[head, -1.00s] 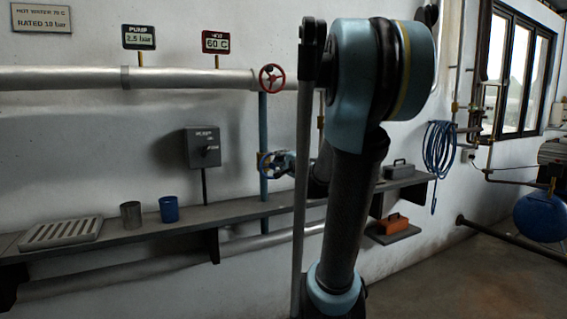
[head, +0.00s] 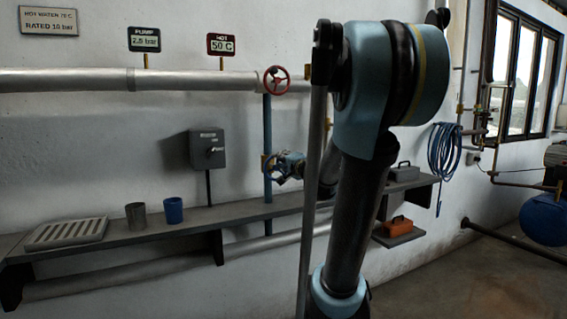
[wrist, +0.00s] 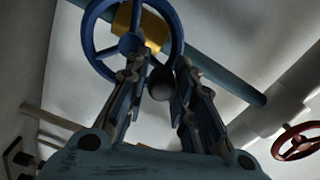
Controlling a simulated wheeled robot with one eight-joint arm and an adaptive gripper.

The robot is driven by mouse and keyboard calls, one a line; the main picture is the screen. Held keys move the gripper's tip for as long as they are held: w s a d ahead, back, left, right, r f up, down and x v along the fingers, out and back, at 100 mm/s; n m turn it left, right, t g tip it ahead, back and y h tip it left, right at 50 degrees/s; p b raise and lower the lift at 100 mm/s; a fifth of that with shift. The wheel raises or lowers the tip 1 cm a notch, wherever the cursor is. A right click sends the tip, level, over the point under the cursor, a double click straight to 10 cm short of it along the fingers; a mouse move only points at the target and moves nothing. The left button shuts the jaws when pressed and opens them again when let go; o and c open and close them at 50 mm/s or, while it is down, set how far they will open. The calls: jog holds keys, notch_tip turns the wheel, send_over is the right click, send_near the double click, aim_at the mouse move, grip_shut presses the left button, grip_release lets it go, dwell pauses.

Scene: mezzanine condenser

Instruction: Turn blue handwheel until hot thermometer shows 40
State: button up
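The blue handwheel (head: 267,167) is on the vertical blue pipe, partly hidden by my gripper in the head view. In the wrist view the wheel (wrist: 176,40) fills the top, with a brass-coloured part behind it. My gripper (wrist: 160,62) is at its lower rim, fingers apart. The left finger overlaps the rim and a dark round knob shows between the fingers; contact is not clear. In the head view my gripper (head: 284,168) is just right of the wheel. The hot thermometer sign (head: 221,44) reads 50 C.
A red handwheel (head: 276,79) sits above on the horizontal pipe (head: 190,80). The shelf (head: 240,213) below holds a grate (head: 66,233), a grey cup (head: 136,215) and a blue cup (head: 173,210). A grey switch box (head: 207,149) stands to the left.

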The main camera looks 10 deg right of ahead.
jog(key=o, duration=0.3)
jog(key=shift+f, duration=0.1)
jog(key=shift+v, duration=5.95)
